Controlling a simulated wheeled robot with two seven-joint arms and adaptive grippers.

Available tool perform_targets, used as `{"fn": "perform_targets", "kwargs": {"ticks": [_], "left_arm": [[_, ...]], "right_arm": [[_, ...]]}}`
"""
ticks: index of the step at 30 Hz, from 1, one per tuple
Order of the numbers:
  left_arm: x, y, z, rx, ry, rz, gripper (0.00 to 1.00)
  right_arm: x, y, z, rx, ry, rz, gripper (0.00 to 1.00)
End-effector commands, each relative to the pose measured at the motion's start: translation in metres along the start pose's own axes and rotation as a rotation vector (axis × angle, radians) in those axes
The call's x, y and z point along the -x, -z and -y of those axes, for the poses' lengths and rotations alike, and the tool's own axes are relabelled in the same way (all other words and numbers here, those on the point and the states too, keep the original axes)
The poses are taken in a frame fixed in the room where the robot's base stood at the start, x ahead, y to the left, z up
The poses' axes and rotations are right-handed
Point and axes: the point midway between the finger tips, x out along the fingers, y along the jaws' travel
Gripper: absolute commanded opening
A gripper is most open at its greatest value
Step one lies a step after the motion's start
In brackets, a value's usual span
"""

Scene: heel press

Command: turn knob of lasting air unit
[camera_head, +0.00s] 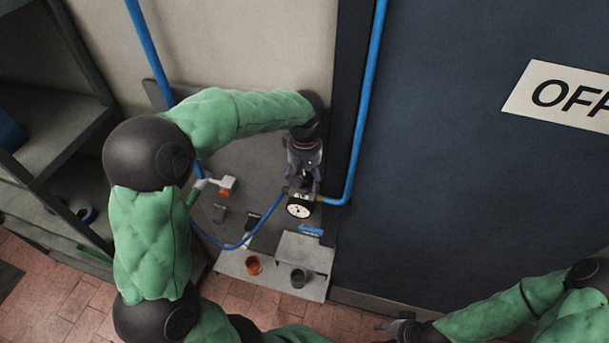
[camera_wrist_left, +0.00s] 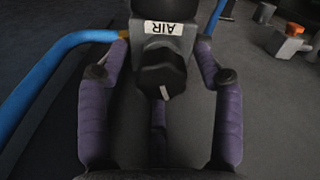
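The air unit (camera_wrist_left: 165,28) is a grey block with a white AIR label, upside down in the left wrist view. Its dark faceted knob (camera_wrist_left: 163,75) has a small white mark and sits between my left gripper's two purple fingers. My left gripper (camera_wrist_left: 162,55) is open, with a visible gap on each side of the knob. In the head view my left gripper (camera_head: 303,182) points down at the unit, just above its round white gauge (camera_head: 299,208). The knob is hidden there. My right gripper (camera_head: 384,327) is at the bottom edge, too small to tell its state.
Blue hoses (camera_head: 362,110) run to the unit from both sides. A white fitting with an orange part (camera_head: 226,187) is on the panel to the left. A dark door (camera_head: 450,190) fills the right.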

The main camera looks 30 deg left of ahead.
Motion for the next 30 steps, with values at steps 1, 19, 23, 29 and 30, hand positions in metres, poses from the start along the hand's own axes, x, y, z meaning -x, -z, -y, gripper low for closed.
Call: {"fn": "perform_targets", "kwargs": {"ticks": [1,19,23,29,30], "left_arm": [[0.0024,0.0019,-0.0006,0.002,-0.005,-0.006,0.69],[0.0054,0.0046,-0.0012,0.022,-0.011,-0.014,0.69],[0.0053,0.0049,-0.0012,0.089,-0.011,-0.014,0.69],[0.0042,0.0047,-0.0011,0.271,-0.011,-0.013,0.69],[0.004,0.0046,-0.0011,0.309,-0.011,-0.012,0.69]], "right_arm": [[0.0001,0.0,0.0001,0.0,0.0,0.0,0.4],[-0.0001,0.0001,-0.0001,0.0,0.0,0.0,0.4],[-0.0014,0.0001,-0.0005,0.0,0.0,0.0,0.4],[-0.0042,0.0002,-0.0015,0.0,0.0,0.0,0.4],[-0.0047,0.0002,-0.0017,0.0,0.0,0.0,0.4]]}}
